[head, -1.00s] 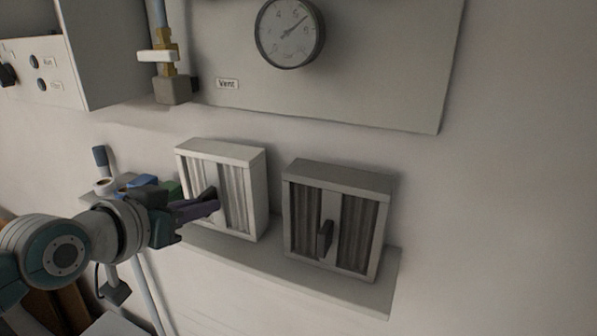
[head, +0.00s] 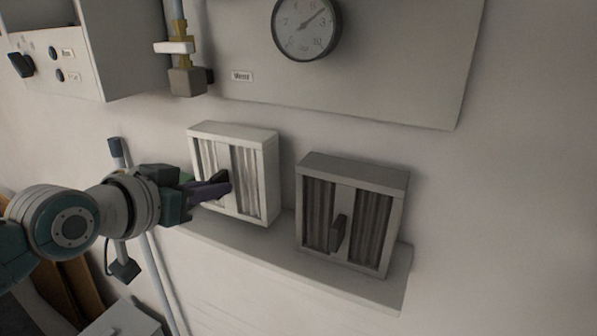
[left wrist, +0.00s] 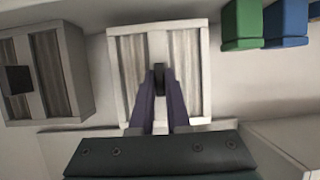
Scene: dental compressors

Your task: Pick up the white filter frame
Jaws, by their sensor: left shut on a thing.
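The white filter frame (head: 269,180) is a box with pleated panels and a central bar with a dark handle. It stands upright, slightly above the wall shelf (head: 335,285) in the head view. My left gripper (head: 223,185) comes from the left, its purple fingers shut on the frame's handle. In the left wrist view the white frame (left wrist: 186,62) fills the middle, with the fingers (left wrist: 159,78) on either side of the dark handle. A grey filter frame (head: 351,220) stands on the shelf to the right. My right gripper is not in view.
A wall panel with a round gauge (head: 306,27) and a brass valve pipe (head: 181,40) is above. Green (left wrist: 242,22) and blue (left wrist: 286,22) blocks are beside the white frame in the wrist view. Bare wall is at the right.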

